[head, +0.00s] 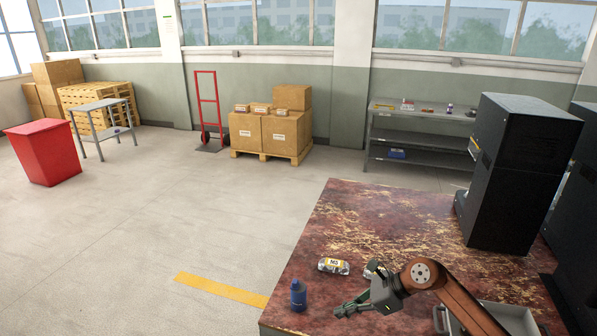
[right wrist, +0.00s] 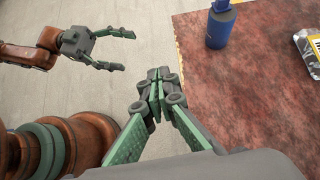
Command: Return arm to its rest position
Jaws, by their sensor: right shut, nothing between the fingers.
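My right gripper (head: 343,309) is over the near part of the reddish-brown, worn table (head: 385,213), to the right of a blue bottle (head: 298,296). In the right wrist view its fingers (right wrist: 155,80) are closed together with nothing between them, beside the table's edge. My left gripper (right wrist: 129,51) shows at the upper left of the right wrist view, over the floor, with its fingers apart and empty. It is not in the head view.
A clear pack with a yellow-white label (head: 333,266) lies behind the bottle. Another pack (head: 368,273) is partly hidden by my right arm. A grey tray (head: 517,318) lies at the near right, partly hidden. A black machine (head: 510,180) stands at the table's back right.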

